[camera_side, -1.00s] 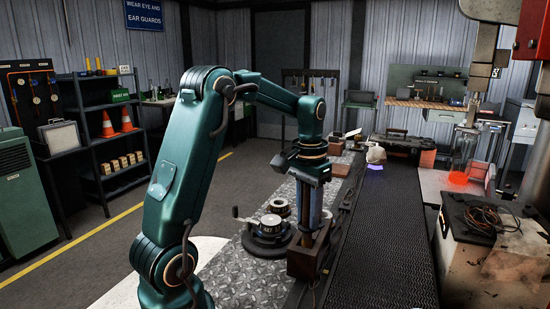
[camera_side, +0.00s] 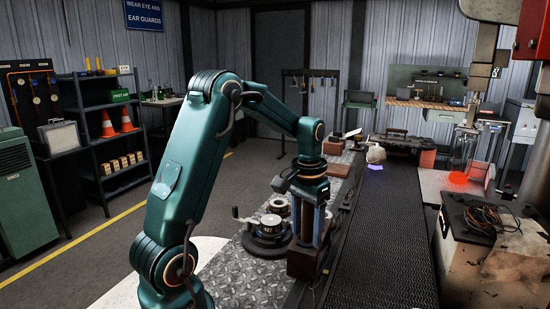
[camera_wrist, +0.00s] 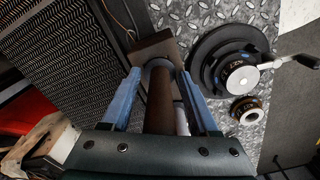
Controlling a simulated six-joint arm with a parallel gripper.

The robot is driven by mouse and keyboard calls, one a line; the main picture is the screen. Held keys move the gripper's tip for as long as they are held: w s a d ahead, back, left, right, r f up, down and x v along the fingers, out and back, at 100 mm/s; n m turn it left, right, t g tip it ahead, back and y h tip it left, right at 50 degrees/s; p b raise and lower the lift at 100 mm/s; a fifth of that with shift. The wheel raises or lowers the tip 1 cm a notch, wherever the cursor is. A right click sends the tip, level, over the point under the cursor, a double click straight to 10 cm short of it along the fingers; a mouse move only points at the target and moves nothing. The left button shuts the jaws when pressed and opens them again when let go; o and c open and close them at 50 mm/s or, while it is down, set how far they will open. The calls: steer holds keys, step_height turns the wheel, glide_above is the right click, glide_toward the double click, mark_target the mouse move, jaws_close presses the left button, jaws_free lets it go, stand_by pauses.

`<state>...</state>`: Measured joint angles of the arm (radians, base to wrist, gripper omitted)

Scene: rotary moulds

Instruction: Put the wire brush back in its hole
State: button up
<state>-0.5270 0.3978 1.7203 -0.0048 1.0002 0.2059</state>
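My gripper (camera_side: 311,243) points straight down over a brown block (camera_side: 301,264), with its blue fingers spread. In the wrist view my gripper (camera_wrist: 158,80) has one finger on each side of a brown cylindrical handle (camera_wrist: 162,100), apparently the wire brush's, with a narrow gap along both sides. The handle runs lengthwise between the fingers. A grey ring (camera_wrist: 158,63) shows at its far end, by the block (camera_wrist: 153,47). The bristles are not visible, and I cannot tell how deep the brush sits in the block.
A round dark rotary mould with a crank (camera_side: 268,236) stands just left of the block; it also shows in the wrist view (camera_wrist: 236,62). A black mesh conveyor (camera_side: 385,235) runs along the right. Patterned metal plate (camera_side: 240,285) lies clear in front.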

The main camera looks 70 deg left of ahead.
step_height(320, 180, up, 12)
steer(key=shift+f, duration=0.2)
steer(key=shift+s+d+r, duration=0.1)
steer(key=shift+s+r, duration=0.05)
steer(key=shift+r, duration=0.45)
steer(key=shift+s+d+r, duration=0.1)
steer(key=shift+d+r, duration=0.05)
steer(key=shift+d, duration=0.2)
steer(key=s+d+f+m+t, duration=0.2)
steer(key=s+d, duration=0.3)
steer(key=d, duration=0.2)
steer(key=s+d+f+m+t, duration=0.1)
steer(key=s+d+f+t, duration=0.2)
steer(key=s+d, duration=0.3)
steer(key=shift+d+f+m, duration=0.25)
steer(key=shift+d+m, duration=0.15)
steer(key=shift+d, duration=0.25)
